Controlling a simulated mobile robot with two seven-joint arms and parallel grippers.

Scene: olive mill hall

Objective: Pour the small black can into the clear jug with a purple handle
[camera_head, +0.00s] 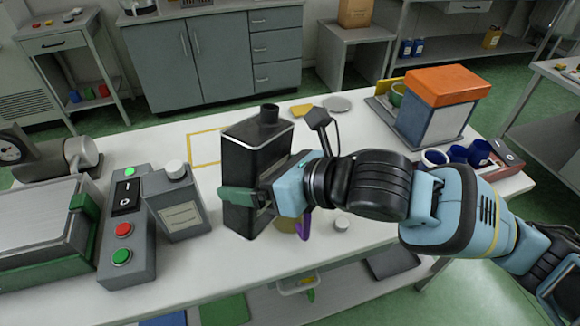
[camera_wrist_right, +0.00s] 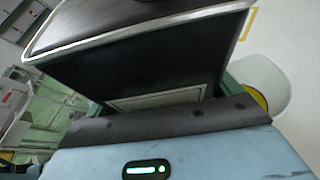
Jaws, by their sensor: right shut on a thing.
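The black can (camera_head: 250,148), a rectangular can with a short round neck on top, stands roughly upright in my right gripper (camera_head: 254,197). The gripper is shut on it from the right; the can also fills the upper right wrist view (camera_wrist_right: 140,55). I cannot tell whether its base touches the table. The jug's purple handle (camera_head: 304,226) shows just below my right gripper, with most of the jug hidden behind the gripper and can. A clear rounded vessel with something yellow in it, apparently the jug (camera_wrist_right: 264,82), shows beside the can in the right wrist view. My left gripper is not in view.
A grey can with a white cap (camera_head: 180,207) and a switch box (camera_head: 127,230) stand left of the black can. A yellow outlined square (camera_head: 205,147) lies behind it. An orange-topped machine (camera_head: 440,105) and blue cups (camera_head: 468,153) stand at right.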

